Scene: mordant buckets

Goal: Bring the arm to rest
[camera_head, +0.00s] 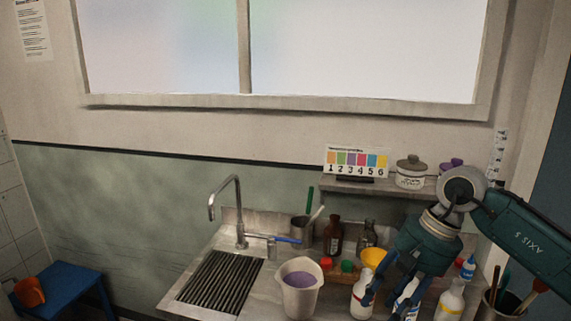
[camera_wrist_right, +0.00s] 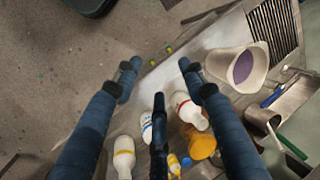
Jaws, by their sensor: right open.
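My right arm (camera_head: 525,240) comes in from the right in the head view, dark teal with a grey wrist joint. My right gripper (camera_head: 386,298) points down over the front right of the counter, above several bottles. In the right wrist view its blue fingers (camera_wrist_right: 160,75) are spread apart with nothing between them. A white bottle with a red band (camera_wrist_right: 186,108) and another with a blue band (camera_wrist_right: 147,127) show below the fingers; I cannot tell the exact gap. My left gripper is not in view.
A pale bucket with purple liquid (camera_head: 299,296) stands left of the gripper, beside the sink's drainer (camera_head: 222,283). A yellow funnel (camera_head: 374,258), brown bottle (camera_head: 333,235) and tool pot (camera_head: 497,305) stand close by. A shelf (camera_head: 345,187) is behind. Floor (camera_wrist_right: 60,60) is open before the counter.

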